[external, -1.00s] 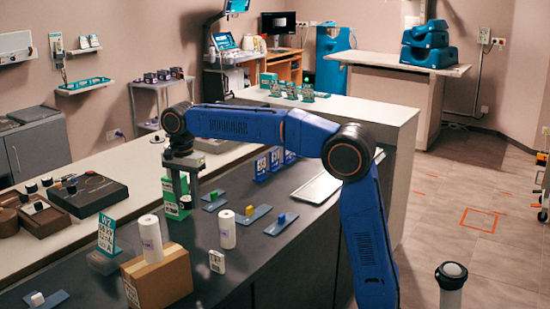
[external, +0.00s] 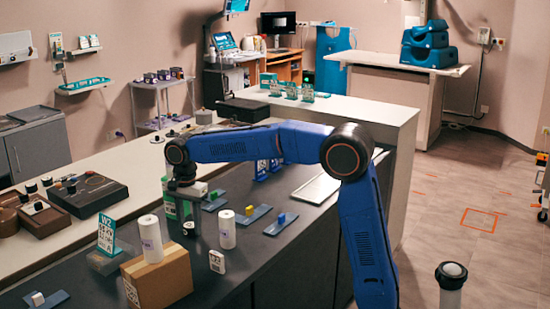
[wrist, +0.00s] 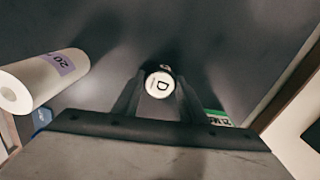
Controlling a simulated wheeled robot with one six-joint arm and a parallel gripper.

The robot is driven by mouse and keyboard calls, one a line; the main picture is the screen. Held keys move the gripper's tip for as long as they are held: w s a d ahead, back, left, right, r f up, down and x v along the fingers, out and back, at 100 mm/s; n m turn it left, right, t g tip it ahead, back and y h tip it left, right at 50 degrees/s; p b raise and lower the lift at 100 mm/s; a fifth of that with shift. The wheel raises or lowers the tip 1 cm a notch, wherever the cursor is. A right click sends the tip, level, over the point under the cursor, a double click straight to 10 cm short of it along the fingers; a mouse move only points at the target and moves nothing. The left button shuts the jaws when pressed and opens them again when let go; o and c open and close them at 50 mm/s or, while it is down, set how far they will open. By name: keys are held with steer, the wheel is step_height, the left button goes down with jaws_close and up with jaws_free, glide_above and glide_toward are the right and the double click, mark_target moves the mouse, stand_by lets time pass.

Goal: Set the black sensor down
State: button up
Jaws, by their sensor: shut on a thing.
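My gripper (external: 187,218) points down over the dark counter, left of the centre in the external view. It is shut on the black sensor (external: 188,229), a small dark piece with a pale round face, low at the fingertips. In the wrist view the sensor (wrist: 159,84) shows its white face marked "D" between the two dark fingers (wrist: 158,95). I cannot tell whether the sensor touches the dark counter (external: 255,260).
A white roll (external: 227,229) stands close right of my gripper; it also shows in the wrist view (wrist: 45,80). A green box (external: 170,208) is just behind it. A cardboard box (external: 160,278) and white tag (external: 217,262) stand nearer. Blue holders (external: 254,214) lie to the right.

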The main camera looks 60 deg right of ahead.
mark_target(190, 225)
steer(key=shift+f, duration=0.15)
steer(key=o, duration=1.1)
step_height(190, 225, up, 12)
